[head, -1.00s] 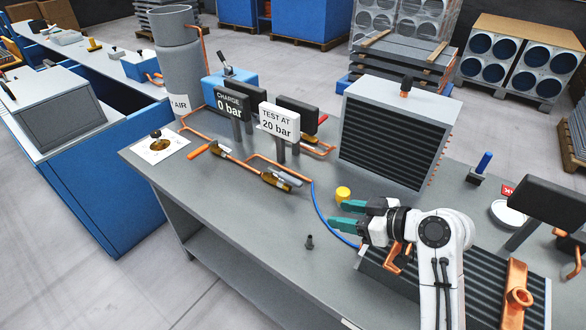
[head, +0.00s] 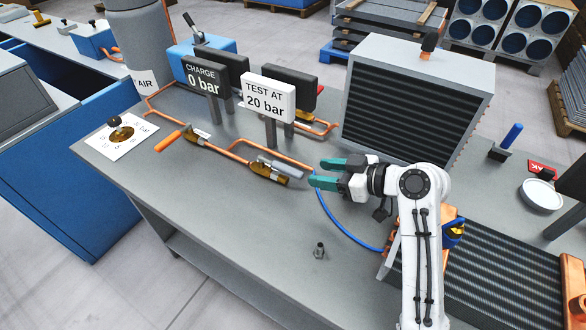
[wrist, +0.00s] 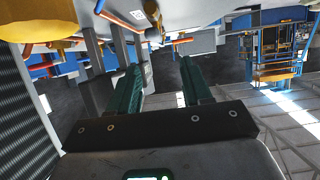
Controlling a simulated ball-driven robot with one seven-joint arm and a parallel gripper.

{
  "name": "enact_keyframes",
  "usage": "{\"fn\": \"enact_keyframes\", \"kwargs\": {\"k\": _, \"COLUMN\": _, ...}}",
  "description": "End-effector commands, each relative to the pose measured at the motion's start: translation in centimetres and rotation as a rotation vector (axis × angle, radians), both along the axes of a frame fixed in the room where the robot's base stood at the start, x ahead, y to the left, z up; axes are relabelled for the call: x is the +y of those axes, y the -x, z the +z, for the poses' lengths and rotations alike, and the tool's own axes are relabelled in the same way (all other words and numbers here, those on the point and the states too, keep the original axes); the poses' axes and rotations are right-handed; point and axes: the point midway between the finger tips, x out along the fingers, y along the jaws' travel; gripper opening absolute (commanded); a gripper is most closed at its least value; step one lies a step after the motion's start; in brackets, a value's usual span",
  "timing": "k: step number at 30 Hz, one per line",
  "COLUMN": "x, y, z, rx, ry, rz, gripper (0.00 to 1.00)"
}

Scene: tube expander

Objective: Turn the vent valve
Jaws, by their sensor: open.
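Two brass valves sit on a copper pipe on the grey bench. One valve (head: 199,146) has an orange lever (head: 168,141) at left. The other valve (head: 268,173) has a grey lever (head: 284,168). I cannot tell from labels which is the vent valve. My gripper (head: 314,172) has teal fingers, spread apart and empty, pointing left just right of the grey-lever valve and apparently not touching it. In the wrist view my open fingers (wrist: 162,68) reach toward the bench scene, which appears upside down. The valves are hard to make out there.
The "CHARGE 0 bar" display (head: 202,79) and "TEST AT 20 bar" sign (head: 268,97) stand behind the valves. A finned coil block (head: 410,105) stands behind my gripper. A blue hose (head: 345,232) curves below it. A small dark fitting (head: 319,251) stands on clear bench in front.

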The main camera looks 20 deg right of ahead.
Motion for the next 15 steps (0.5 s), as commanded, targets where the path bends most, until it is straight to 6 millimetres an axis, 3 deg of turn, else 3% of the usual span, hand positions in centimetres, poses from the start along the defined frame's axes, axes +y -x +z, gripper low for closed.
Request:
{"fn": "enact_keyframes", "kwargs": {"k": 3, "x": 0.0, "y": 0.0, "z": -1.4, "rx": 0.0, "ry": 0.0, "rz": 0.0, "gripper": 0.49}}
{"fn": "enact_keyframes", "kwargs": {"k": 8, "x": 0.4, "y": -0.5, "z": -1.6, "rx": 0.002, "ry": -0.001, "rz": 0.002, "gripper": 0.49}}
{"fn": "enact_keyframes", "kwargs": {"k": 15, "x": 2.3, "y": -3.1, "z": -2.8, "rx": 0.002, "ry": -0.001, "rz": 0.003, "gripper": 0.49}}
